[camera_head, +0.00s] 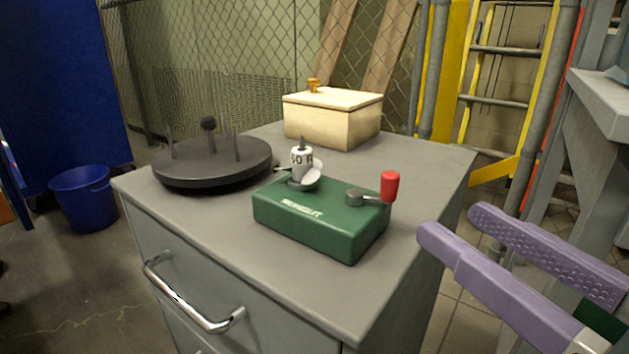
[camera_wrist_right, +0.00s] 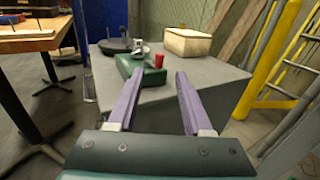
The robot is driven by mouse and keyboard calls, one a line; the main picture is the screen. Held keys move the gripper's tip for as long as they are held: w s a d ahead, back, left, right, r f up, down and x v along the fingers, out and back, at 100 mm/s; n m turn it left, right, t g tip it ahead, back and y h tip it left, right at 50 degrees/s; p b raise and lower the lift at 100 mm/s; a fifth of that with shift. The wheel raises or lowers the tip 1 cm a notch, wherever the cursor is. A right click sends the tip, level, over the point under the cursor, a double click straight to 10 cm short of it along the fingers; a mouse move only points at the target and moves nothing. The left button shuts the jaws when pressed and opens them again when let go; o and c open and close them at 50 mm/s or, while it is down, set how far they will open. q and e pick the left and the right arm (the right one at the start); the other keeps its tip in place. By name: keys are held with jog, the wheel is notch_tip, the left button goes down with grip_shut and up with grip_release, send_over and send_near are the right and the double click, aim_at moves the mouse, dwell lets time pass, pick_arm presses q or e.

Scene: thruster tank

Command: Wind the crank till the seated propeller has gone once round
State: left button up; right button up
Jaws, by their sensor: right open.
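A green box (camera_head: 318,222) sits on the grey cabinet top (camera_head: 420,190). On its right end is a crank with a grey arm (camera_head: 360,197) and an upright red knob (camera_head: 390,187). A small propeller (camera_head: 304,170) with a white lettered hub and a pointed grey tip stands on the box's far left part. My right gripper (camera_head: 450,222) has purple fingers, is open and empty, and is to the right of the crank, apart from it. In the right wrist view, the red knob (camera_wrist_right: 159,60) shows beyond the gap between the open fingers (camera_wrist_right: 155,85). My left gripper is not in view.
A round dark stand (camera_head: 212,163) with upright pegs sits left of the green box. A cream lidded box (camera_head: 333,118) stands behind it. A blue bin (camera_head: 84,198) is on the floor at left. A grey frame stands at far right.

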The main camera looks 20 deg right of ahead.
aim_at(397, 184)
jog(key=w, duration=0.3)
jog(key=w+a, duration=0.1)
jog(key=w, duration=0.2)
jog(key=w+p, duration=0.1)
jog(key=w, duration=0.2)
jog(key=shift+w+a, duration=0.2)
jog(key=shift+a, duration=0.2)
grip_shut()
